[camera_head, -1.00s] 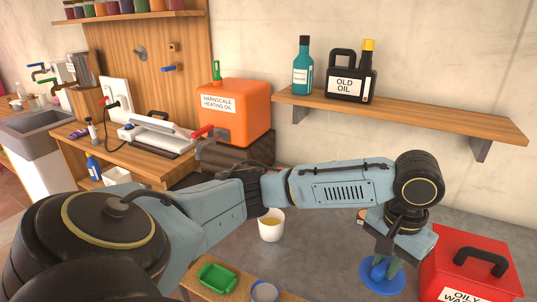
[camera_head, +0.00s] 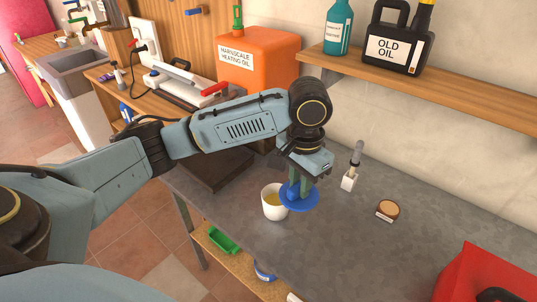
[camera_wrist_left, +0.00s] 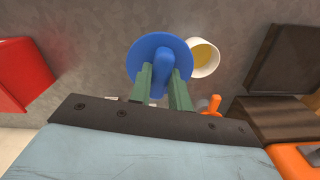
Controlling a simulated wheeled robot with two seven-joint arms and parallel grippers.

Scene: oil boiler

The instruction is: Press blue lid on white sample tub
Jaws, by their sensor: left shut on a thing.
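The blue lid (camera_head: 299,200) is a round disc with a raised grip on top. My left gripper (camera_head: 299,187) is shut on that grip, and the lid also shows between the green fingers in the left wrist view (camera_wrist_left: 158,55). The white sample tub (camera_head: 271,206) stands upright and uncovered on the grey bench, with yellowish liquid inside. In the head view the lid is just right of the tub and overlaps its right edge. In the left wrist view the tub (camera_wrist_left: 206,60) is right of the lid, partly hidden behind it. My right gripper is not in view.
An orange heating oil can (camera_head: 258,70) stands behind on the left. A small white holder with a grey-handled tool (camera_head: 349,180) and a round brown-topped pot (camera_head: 388,210) are right of the lid. A red box (camera_head: 490,275) is at the right front. The bench front is clear.

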